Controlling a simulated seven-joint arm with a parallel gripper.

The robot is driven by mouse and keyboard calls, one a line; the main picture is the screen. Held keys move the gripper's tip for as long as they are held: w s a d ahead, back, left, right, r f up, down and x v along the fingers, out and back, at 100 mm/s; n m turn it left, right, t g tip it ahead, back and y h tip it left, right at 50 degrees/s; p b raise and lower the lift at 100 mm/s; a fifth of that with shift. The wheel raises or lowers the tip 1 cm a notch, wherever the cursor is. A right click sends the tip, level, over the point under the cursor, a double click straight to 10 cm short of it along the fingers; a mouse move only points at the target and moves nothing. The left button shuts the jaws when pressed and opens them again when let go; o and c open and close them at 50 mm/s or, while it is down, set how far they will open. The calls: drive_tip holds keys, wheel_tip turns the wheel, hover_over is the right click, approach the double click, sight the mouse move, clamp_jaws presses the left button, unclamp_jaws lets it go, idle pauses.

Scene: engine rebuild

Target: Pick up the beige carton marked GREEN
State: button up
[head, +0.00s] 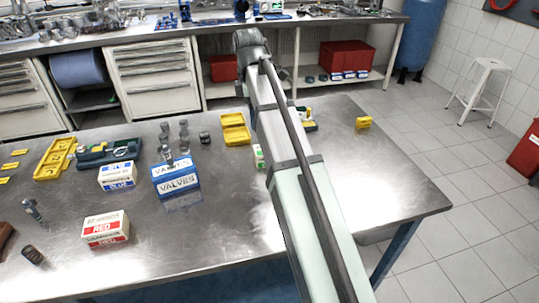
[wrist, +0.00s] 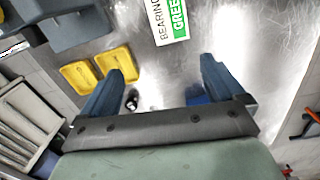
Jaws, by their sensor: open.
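The beige carton marked GREEN (wrist: 170,18) lies at the top edge of the wrist view, partly cut off, its white and green label reading BEARING GREEN. In the head view only a sliver of the carton (head: 258,157) shows beside my arm, which hides the rest. My gripper (wrist: 163,77) is open in the wrist view, with nothing between its two blue-grey fingers. The carton is beyond the fingertips, apart from them. My gripper cannot be made out in the head view.
On the metal table (head: 370,190) stand a blue VALVES box (head: 176,178), a BLUE carton (head: 118,176) and a RED carton (head: 106,229). An open yellow case (head: 235,129) lies near the GREEN carton, with metal parts (head: 184,135) to its left. The table's right side is mostly clear.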

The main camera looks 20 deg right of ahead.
drive_tip(key=shift+n+y, duration=0.3)
drive_tip(key=shift+n, duration=0.1)
drive_tip(key=d+f, duration=0.1)
drive_tip(key=f, duration=0.2)
drive_tip(key=s+d+f, duration=0.1)
drive_tip(key=d+f, duration=0.1)
drive_tip(key=f, duration=0.1)
drive_tip(key=d+f, duration=0.1)
drive_tip(key=f, duration=0.2)
drive_tip(key=shift+s+d, duration=0.15)
drive_tip(key=shift+s, duration=0.1)
drive_tip(key=shift+s+f, duration=0.15)
drive_tip(key=shift+f, duration=1.15)
drive_tip(key=shift+s+f, duration=0.1)
drive_tip(key=shift+f, duration=1.15)
drive_tip(key=shift+c, duration=0.4)
drive_tip(key=c, duration=1.1)
drive_tip(key=shift+r, duration=0.15)
